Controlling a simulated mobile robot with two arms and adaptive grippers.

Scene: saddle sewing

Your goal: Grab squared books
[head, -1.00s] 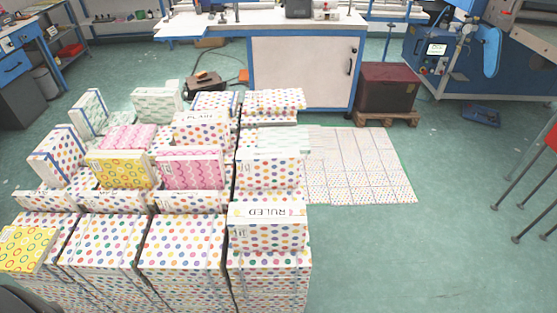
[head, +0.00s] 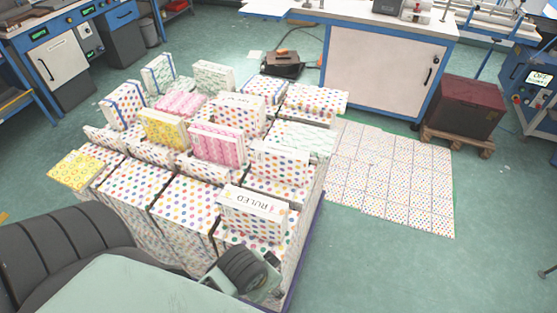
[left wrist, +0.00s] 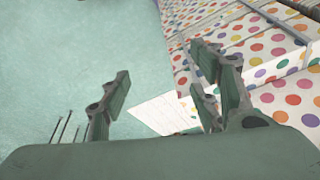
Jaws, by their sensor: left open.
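Stacks of white books with coloured polka dots (head: 185,211) stand in rows on a low pallet load, some tied with thin straps. A dotted book block labelled RULED (head: 253,213) stands on the front right stack. A yellow book block (head: 165,128) and a pink one (head: 217,146) stand farther back. I cannot read a "squared" label on any of them. In the left wrist view my left gripper (left wrist: 160,92) is open and empty. Its right-hand finger overlaps dotted books (left wrist: 275,55); contact cannot be told. My right gripper is in neither view.
A flat layer of dotted books (head: 390,185) lies on the floor right of the stacks. A dark red box (head: 460,108) stands on a small wooden pallet behind it. A white and blue cabinet bench (head: 382,72) is at the back. Green floor on the right is free.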

